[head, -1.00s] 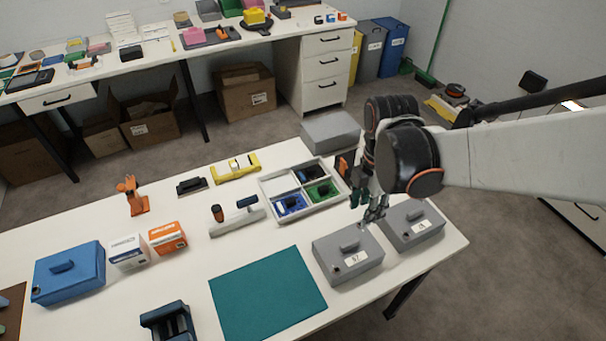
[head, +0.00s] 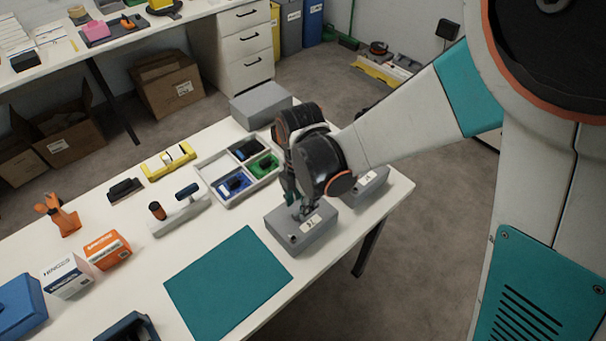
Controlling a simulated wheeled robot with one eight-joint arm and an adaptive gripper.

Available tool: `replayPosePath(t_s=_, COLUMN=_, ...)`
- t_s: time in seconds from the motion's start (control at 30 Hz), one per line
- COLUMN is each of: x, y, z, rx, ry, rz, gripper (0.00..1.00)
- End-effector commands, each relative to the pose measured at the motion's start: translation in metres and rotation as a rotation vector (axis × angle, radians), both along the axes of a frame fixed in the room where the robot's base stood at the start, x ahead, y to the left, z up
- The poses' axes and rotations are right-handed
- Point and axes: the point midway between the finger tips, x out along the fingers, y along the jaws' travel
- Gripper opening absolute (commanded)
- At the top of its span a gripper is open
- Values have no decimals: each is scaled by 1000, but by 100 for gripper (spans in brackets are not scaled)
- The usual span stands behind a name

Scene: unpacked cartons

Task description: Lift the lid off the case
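A grey case (head: 289,239) with a white label and a closed lid stands near the right end of the white table. My gripper (head: 303,212) points down at the top of this case, where its handle is. The fingers hide the handle, and I cannot tell whether they touch it or are open or shut. A second grey case (head: 372,189) with a label stands just to the right, partly behind my wrist. A blue case (head: 18,308) is cut off at the left edge.
A divided tray (head: 232,199) with blue and green compartments stands left of my wrist. A large grey box (head: 260,105) is behind it. A teal mat (head: 228,284) lies clear in front. Small cartons (head: 107,250), an orange item (head: 60,214) and a yellow tool (head: 168,160) lie leftward.

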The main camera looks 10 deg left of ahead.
Motion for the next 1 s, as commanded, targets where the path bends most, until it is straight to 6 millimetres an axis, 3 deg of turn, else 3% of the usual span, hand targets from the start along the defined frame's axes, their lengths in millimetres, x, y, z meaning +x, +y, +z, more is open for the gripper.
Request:
replayPosePath(t_s=0.03, x=0, y=0, z=-13, rx=0, ry=0, rz=0, gripper=35)
replayPosePath(t_s=0.17, x=0, y=0, z=-28, rx=0, ry=0, rz=-1, gripper=35)
replayPosePath(t_s=0.4, x=0, y=-1, z=-29, rx=0, ry=0, rz=-1, gripper=35)
replayPosePath(t_s=0.43, x=0, y=-1, z=-29, rx=0, ry=0, rz=-1, gripper=33)
replayPosePath(t_s=0.57, x=0, y=-1, z=-29, rx=0, ry=0, rz=-1, gripper=3)
replayPosePath(t_s=0.6, x=0, y=-1, z=-29, rx=0, ry=0, rz=-2, gripper=0)
replayPosePath(t_s=1.0, x=0, y=-1, z=-28, rx=0, ry=0, rz=-1, gripper=0)
